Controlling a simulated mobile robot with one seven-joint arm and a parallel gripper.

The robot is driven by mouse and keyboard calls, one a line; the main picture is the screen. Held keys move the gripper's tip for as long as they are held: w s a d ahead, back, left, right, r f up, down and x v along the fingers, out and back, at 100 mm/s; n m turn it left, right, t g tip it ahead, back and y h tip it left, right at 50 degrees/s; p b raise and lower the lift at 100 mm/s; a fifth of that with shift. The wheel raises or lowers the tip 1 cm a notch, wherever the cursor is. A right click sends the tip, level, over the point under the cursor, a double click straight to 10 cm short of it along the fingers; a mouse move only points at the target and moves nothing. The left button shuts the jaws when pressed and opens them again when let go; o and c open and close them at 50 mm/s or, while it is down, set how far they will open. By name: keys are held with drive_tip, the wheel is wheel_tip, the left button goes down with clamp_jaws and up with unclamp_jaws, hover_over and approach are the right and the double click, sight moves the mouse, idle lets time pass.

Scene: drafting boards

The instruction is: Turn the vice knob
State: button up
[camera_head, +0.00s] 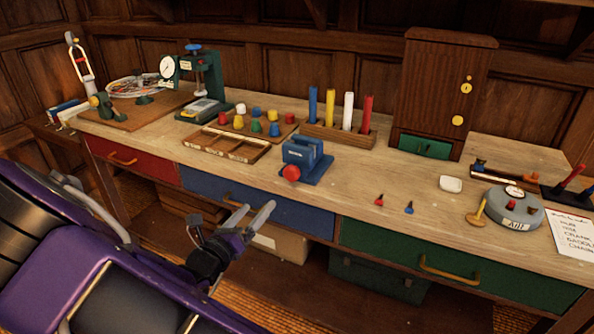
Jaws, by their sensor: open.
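The blue vice (303,157) stands near the front edge of the workbench, at the middle of the view. Its round red knob (291,173) faces the front and left, low on the vice. My gripper (254,212) is open and empty, with its pale fingers pointing up and right. In the picture it lies below and left of the knob, in front of the blue drawer, and does not touch the vice. How far it is from the bench front is hard to tell.
A wooden tray (226,144) and coloured pegs lie left of the vice. A rack with coloured rods (340,137) stands behind it. Small red and blue pieces (409,208) lie to its right. The bench edge and blue drawer (258,201) are below.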

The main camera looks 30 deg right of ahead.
sight(289, 175)
drive_tip(key=x, duration=1.7)
drive_tip(key=shift+d+f, duration=0.1)
drive_tip(key=shift+d, duration=0.15)
drive_tip(key=c, duration=1.4)
